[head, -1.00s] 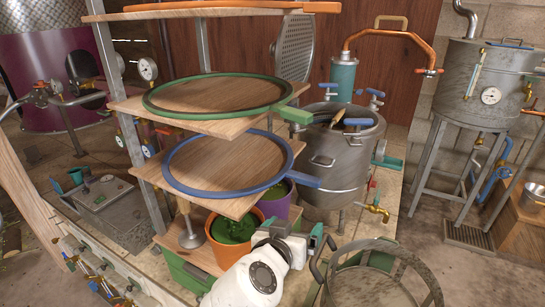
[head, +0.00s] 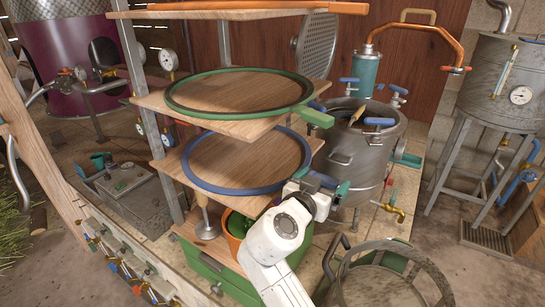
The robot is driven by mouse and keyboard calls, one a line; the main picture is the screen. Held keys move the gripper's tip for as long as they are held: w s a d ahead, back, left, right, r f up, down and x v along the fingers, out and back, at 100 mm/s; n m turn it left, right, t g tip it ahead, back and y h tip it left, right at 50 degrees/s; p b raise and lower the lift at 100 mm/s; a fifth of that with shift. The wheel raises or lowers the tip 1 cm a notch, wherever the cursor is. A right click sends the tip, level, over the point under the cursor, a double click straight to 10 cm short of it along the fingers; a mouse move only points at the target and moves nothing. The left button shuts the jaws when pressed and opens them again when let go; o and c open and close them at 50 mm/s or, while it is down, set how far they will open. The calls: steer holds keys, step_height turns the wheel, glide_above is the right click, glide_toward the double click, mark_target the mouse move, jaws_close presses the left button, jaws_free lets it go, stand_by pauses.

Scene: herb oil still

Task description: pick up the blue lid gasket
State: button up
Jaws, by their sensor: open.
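The blue lid gasket (head: 196,181) is a flat ring with a tab. It lies on a wooden shelf (head: 250,158), below the shelf with a similar green ring. Its tab points right, and a blue part of it (head: 322,179) shows at my gripper. My gripper (head: 325,186), white with a teal fingertip, is at the tab, just off the shelf's right edge. It is open. The wrist hides part of the tab and the near finger, so I cannot tell whether the fingers are on both sides of the tab or touch it.
The green ring (head: 238,113) lies on the shelf just above, its tab jutting right over my gripper. An orange ring (head: 245,5) is on the top shelf. A steel pot (head: 345,160) stands close behind my gripper. A metal-framed basket (head: 375,285) is at the front right.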

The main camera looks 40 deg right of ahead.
steer(key=shift+x, duration=1.15)
steer(key=c, duration=1.5)
steer(key=shift+r, duration=0.1)
